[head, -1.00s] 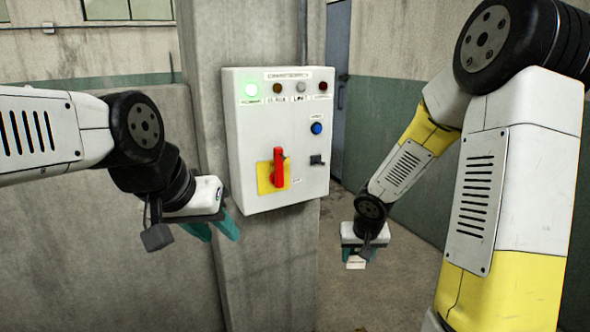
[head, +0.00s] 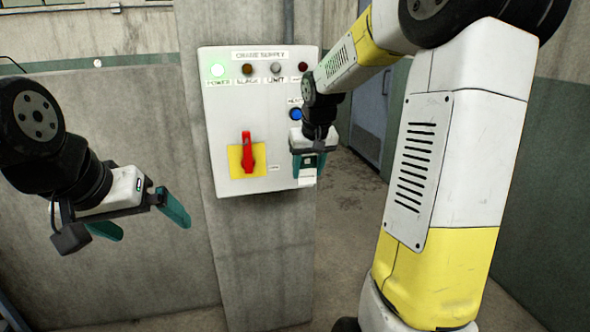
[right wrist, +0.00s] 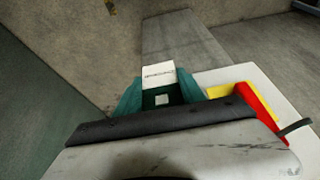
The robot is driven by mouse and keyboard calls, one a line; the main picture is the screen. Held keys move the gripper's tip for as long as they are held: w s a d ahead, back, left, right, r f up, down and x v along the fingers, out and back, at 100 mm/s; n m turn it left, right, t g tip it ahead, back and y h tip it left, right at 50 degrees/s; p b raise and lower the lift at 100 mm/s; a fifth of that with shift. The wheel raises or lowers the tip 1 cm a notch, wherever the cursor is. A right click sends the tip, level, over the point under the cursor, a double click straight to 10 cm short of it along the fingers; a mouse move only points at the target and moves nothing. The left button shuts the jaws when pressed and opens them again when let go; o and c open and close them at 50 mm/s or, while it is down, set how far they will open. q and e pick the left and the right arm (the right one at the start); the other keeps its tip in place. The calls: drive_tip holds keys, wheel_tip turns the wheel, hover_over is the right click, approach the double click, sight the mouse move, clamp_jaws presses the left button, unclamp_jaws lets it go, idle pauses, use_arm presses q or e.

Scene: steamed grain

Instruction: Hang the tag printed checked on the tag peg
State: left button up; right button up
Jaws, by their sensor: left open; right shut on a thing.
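A small white tag (head: 308,177) with dark print hangs below my right gripper (head: 307,166), which is shut on it. In the right wrist view the tag (right wrist: 158,74) stands out between the teal fingers; its print is too small to read for sure. The gripper is in front of the lower right of the white control panel (head: 222,118), just below the blue button (head: 295,114). The tag peg is not visible; the gripper covers that part of the panel. My left gripper (head: 139,219) is open and empty, left of the panel.
The panel, on a concrete pillar (head: 262,255), has a red rotary handle (head: 247,153) on a yellow plate, left of my right gripper. A lit green lamp (head: 217,70) and several unlit lamps line its top. Free floor lies right of the pillar.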

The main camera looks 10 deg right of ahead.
drive_tip(key=w, duration=0.9)
drive_tip(key=shift+w+a+f, duration=0.2)
drive_tip(key=shift+w+f, duration=0.2)
idle(0.6)
idle(0.5)
drive_tip(key=o, duration=1.4)
